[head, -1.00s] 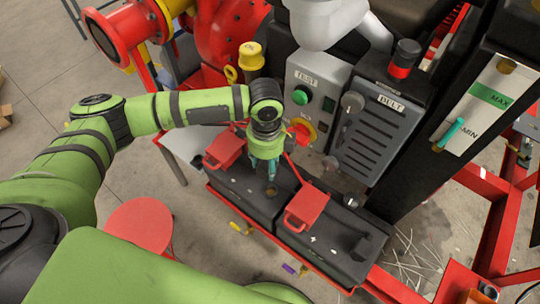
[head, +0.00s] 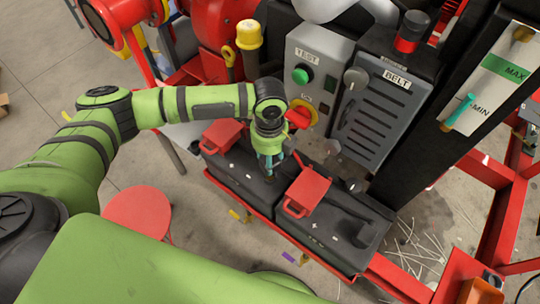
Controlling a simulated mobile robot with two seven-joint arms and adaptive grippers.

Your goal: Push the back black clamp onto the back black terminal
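Two black batteries stand side by side in a red frame, the back one (head: 238,185) at left and the front one (head: 322,232) at right. Each has a red cover, at the back (head: 222,135) and at the front (head: 307,190). My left gripper (head: 268,168), with teal fingertips, points down just over the right end of the back battery, between the covers. I cannot tell whether its fingers are open or shut. The back black clamp and terminal cannot be made out; the gripper hides that area. A dark fitting (head: 366,234) sits on the front battery. My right gripper is not in view.
A grey panel with a green button (head: 301,75) and a red knob (head: 298,117) stands close behind my gripper. A louvred BELT cover (head: 375,118) is to its right. A red round stool (head: 137,212) stands at left. Loose wires lie on the floor at right.

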